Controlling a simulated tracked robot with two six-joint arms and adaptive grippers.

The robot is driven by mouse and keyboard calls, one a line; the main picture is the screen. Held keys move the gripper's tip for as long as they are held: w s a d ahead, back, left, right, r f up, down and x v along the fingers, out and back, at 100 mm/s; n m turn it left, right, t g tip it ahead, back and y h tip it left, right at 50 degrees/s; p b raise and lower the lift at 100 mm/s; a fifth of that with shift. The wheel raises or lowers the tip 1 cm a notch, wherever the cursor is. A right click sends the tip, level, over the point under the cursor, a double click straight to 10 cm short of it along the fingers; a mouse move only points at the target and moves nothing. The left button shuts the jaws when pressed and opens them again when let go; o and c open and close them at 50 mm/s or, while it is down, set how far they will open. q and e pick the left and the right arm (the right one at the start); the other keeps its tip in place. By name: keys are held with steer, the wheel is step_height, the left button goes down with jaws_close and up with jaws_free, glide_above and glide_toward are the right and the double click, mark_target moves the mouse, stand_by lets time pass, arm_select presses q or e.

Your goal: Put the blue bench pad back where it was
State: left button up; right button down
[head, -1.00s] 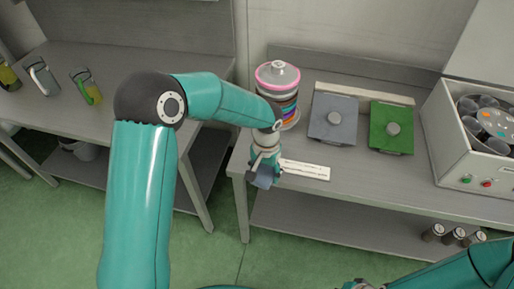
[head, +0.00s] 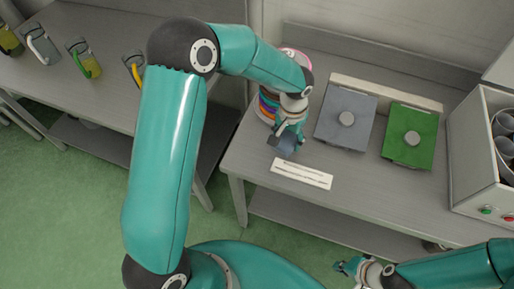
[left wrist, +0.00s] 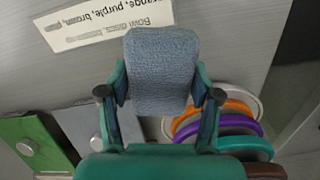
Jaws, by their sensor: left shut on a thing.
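My left gripper (head: 288,138) is shut on the blue bench pad (head: 283,148), a small blue-grey fabric block. It is over the left part of the grey bench (head: 255,168), in front of the stack of coloured discs (head: 268,106). In the left wrist view the pad (left wrist: 162,70) sits between the two fingers, with a printed card beyond it. Whether the pad touches the bench I cannot tell. My right gripper (head: 350,267) is low at the bottom right, away from the bench top; its jaw state is unclear.
A white printed card (head: 301,174) lies near the bench's front edge. A grey plate (head: 346,135) and a green plate (head: 410,150), each with a knob, stand to the right. A white machine (head: 478,160) is at the far right. Several jugs stand on the left table.

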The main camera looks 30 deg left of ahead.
arm_select(q)
steer(key=shift+a, duration=0.2)
steer(key=shift+a+r+m+b, duration=0.3)
steer(key=shift+r+m+b, duration=0.05)
steer(key=shift+r+m, duration=0.1)
steer(key=s+a+r+m+b, duration=0.1)
steer(key=a+r+m+b, duration=0.25)
steer(key=r+m, duration=0.25)
step_height(320, 180, up, 6)
steer(key=m+b, duration=0.2)
steer(key=m, duration=0.6)
glide_above(254, 155)
step_height(254, 155, down, 19)
steer(key=shift+s+a+f+b, duration=0.1)
steer(key=shift+f+b, duration=0.05)
steer(key=shift+b, duration=0.2)
steer(key=shift+f, duration=0.1)
steer(key=o, duration=1.1)
